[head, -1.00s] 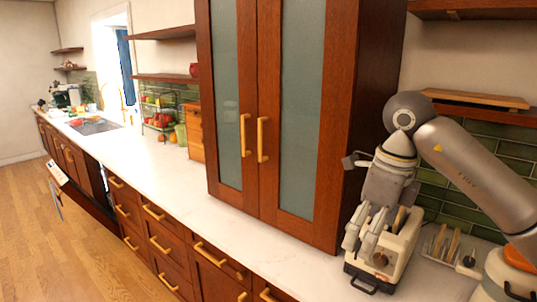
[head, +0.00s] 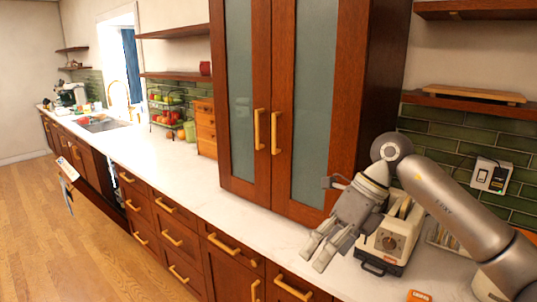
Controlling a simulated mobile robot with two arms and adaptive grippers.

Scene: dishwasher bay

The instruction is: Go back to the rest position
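My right gripper (head: 318,257) hangs over the front edge of the counter, its arm coming in from the right. Its two fingers point down and left, spread apart with nothing between them. It is in front of and left of a cream toaster (head: 392,238), partly covering it. A light slice-like piece stands in the toaster's slot. My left gripper is not in view.
A tall wooden cabinet (head: 290,100) with glass doors stands on the white counter (head: 180,166), close behind the gripper. A wall socket (head: 490,175) is at right. The wooden floor (head: 45,240) is clear.

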